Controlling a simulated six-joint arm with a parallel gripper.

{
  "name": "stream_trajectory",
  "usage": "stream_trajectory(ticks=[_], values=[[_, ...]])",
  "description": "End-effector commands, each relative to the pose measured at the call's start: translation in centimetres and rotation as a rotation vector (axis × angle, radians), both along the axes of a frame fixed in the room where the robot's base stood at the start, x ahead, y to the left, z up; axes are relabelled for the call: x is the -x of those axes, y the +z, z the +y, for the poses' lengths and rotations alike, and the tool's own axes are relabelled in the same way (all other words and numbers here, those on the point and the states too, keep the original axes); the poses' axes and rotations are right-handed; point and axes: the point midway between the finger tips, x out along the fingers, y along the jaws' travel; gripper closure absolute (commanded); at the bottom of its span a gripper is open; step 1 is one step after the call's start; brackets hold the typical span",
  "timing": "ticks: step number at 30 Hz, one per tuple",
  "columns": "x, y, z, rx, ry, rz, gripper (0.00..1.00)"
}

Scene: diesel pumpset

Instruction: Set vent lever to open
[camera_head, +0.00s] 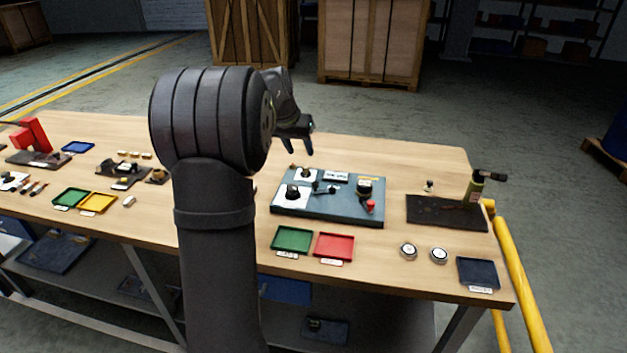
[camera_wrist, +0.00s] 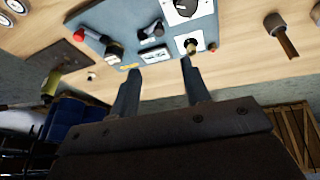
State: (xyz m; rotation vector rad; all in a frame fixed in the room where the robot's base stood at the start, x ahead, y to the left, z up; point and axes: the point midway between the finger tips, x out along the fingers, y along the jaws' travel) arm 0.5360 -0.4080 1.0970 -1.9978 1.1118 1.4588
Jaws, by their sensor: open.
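A blue-grey panel (camera_head: 340,212) lies on the bench and also fills the top of the wrist view (camera_wrist: 98,18). A small black lever (camera_head: 325,188) sits near its middle; it also shows in the wrist view (camera_wrist: 152,31). I cannot read the labels, so I cannot confirm that it is the vent lever. My gripper (camera_head: 297,151) is open and empty above the panel's back edge. In the wrist view its fingers (camera_wrist: 160,66) are spread near a white label, apart from the lever.
The panel also carries a red knob (camera_head: 370,205), a black-topped fitting (camera_head: 364,186) and knobs on white plates (camera_head: 292,192). Green (camera_head: 292,239) and red (camera_head: 334,245) trays lie in front. A dark mat with a bottle (camera_head: 475,186) is to the right.

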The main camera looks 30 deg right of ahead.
Motion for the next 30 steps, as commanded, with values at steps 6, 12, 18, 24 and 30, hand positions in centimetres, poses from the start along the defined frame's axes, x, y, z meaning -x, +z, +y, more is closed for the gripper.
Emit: stream_trajectory(ticks=[6,12,18,24,30], values=[[0.7,1.4,0.1,-0.031,-0.206,-0.101,0.57],[0.5,0.2,-0.3,-0.037,-0.234,-0.111,0.57],[0.0,-3.4,-1.7,-0.037,-0.234,-0.109,0.57],[-0.7,-7.5,-3.3,-0.037,-0.231,-0.11,0.57],[-1.3,-11.3,-4.7,-0.036,-0.231,-0.109,0.57]])
